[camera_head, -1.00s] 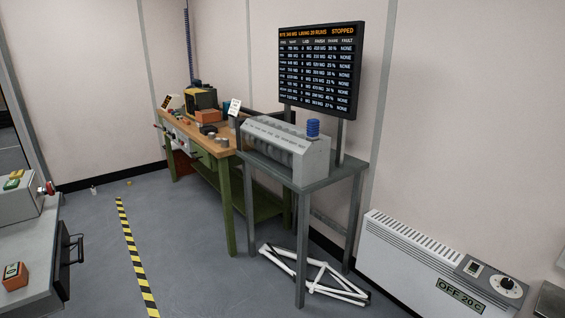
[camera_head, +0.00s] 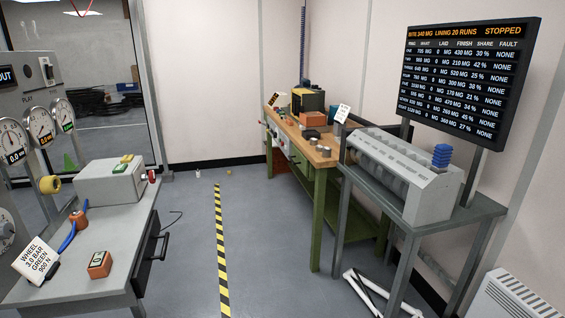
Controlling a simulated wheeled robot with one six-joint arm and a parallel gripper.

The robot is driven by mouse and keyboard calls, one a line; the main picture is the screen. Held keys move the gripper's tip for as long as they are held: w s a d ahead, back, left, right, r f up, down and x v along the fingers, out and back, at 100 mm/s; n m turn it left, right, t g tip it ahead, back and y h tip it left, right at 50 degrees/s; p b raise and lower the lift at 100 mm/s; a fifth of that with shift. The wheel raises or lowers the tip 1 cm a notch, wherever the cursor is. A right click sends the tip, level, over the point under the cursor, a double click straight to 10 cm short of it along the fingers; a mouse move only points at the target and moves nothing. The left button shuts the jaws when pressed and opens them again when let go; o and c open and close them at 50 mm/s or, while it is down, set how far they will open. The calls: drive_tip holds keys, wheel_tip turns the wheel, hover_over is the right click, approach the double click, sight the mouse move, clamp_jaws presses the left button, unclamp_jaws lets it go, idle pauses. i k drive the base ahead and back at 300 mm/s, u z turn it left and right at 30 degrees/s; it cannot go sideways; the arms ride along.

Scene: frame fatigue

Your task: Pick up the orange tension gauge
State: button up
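A small orange box with a dark-and-light face (camera_head: 99,265) lies on the grey table (camera_head: 120,290) at the lower left, near its front edge; it looks like the tension gauge, though its face is too small to read. Another small orange block (camera_head: 315,118) sits on the wooden workbench (camera_head: 318,155) farther back, so I cannot be fully sure which is the gauge. My gripper is not in view.
On the left table are a grey box with buttons (camera_head: 112,182), a card reading "WHEEL 3.0 BAR GREEN 900 N" (camera_head: 36,260) and dial gauges behind. A grey machine (camera_head: 400,175) stands right.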

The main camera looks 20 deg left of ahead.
sight(100, 264)
drive_tip(key=u, duration=0.9)
drive_tip(key=i, duration=0.8)
drive_tip(key=u, duration=1.15)
drive_tip(key=i, duration=0.35)
drive_tip(key=u, duration=0.15)
